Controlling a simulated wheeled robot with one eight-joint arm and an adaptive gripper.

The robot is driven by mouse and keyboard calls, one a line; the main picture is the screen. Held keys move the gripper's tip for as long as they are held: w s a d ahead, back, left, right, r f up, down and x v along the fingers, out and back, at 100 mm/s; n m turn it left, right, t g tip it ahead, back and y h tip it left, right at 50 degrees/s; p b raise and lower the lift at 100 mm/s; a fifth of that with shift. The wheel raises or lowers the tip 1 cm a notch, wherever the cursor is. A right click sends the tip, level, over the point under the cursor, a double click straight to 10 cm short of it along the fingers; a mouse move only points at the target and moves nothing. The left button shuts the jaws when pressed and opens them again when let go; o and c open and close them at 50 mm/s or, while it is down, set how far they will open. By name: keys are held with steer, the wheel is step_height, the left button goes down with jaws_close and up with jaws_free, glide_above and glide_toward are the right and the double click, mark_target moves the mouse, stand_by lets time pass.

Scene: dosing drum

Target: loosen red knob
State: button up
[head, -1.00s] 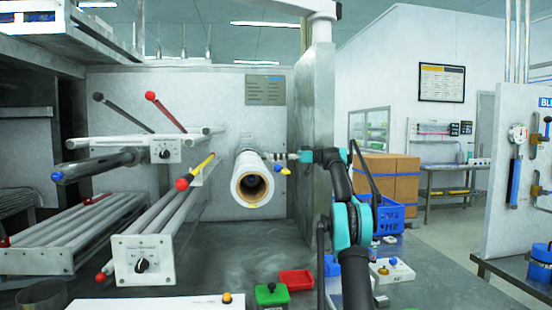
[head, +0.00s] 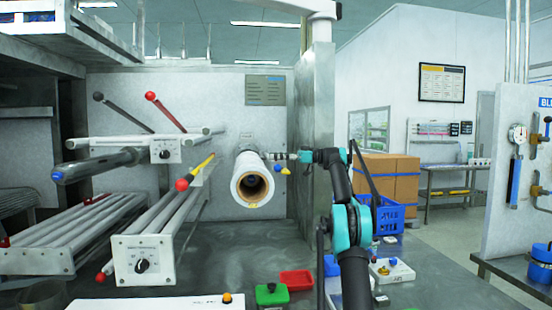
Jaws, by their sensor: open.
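Several red knobs show in the head view, and I cannot tell which one the task means. A red ball (head: 183,185) sits at the lower end of a lever with a yellow grip, left of the white roll. Another red ball (head: 151,96) tops a slanted lever higher up. A smaller red knob (head: 100,277) is at the lower left, beside the front dial plate. My gripper (head: 276,156) is small in the picture, just right of the white roll's upper edge, pointing left. It is open, with nothing visible in it. It is apart from these red knobs.
The white roll (head: 242,184) stands between my gripper and the levers. Blue (head: 276,169) and yellow (head: 285,171) knobs are just below my gripper. A metal wall (head: 314,120) rises behind my arm. Red (head: 297,280) and green (head: 272,295) trays lie on the bench.

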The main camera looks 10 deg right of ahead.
steer(key=s+d, duration=0.1)
steer(key=d, duration=0.6)
steer(key=shift+d, duration=0.2)
steer(key=s+d+r+m+t+h, duration=0.1)
steer(key=s+d+r+m+t, duration=0.15)
steer(key=d+m+t, duration=0.2)
steer(key=s+f+m+t+h, duration=0.35)
steer(key=s+t, duration=0.25)
steer(key=s, duration=0.2)
steer(key=shift+n+g, duration=0.25)
steer(key=shift+n, duration=0.25)
steer(key=x, duration=1.6)
steer(key=shift+w+a+r, duration=0.1)
steer(key=shift+w+r, duration=0.25)
steer(key=shift+r, duration=0.05)
steer(key=shift+c, duration=0.5)
jaws_close()
